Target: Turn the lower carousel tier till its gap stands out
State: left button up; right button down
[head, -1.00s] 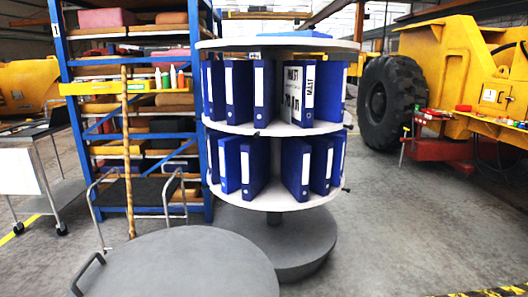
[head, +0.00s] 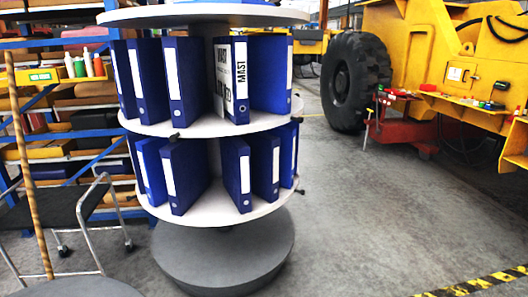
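The carousel stands left of centre in the head view, with a round white top (head: 205,14) and two white tiers on a grey round base (head: 224,252). The lower tier (head: 226,212) holds several blue binders (head: 186,172) upright. A gap between binders on it faces me, slightly left of the tier's middle. The upper tier (head: 200,127) holds blue binders too, one with a white face marked MAST (head: 231,80). Small dark knobs stick out at the tier rims, one at the lower tier's right (head: 300,191). Neither of my grippers shows.
A blue shelf rack (head: 60,100) with boxes and bottles stands behind left. A dark-seated trolley (head: 60,212) and a wooden pole (head: 25,170) are at left. A yellow vehicle (head: 440,55) with a big tyre (head: 355,80) stands right. The floor (head: 370,220) right of the carousel is clear.

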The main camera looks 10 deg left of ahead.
aim_at(240, 178)
jog(key=i+l+u, duration=0.35)
jog(key=i+l, duration=1.3)
jog(key=i, duration=0.15)
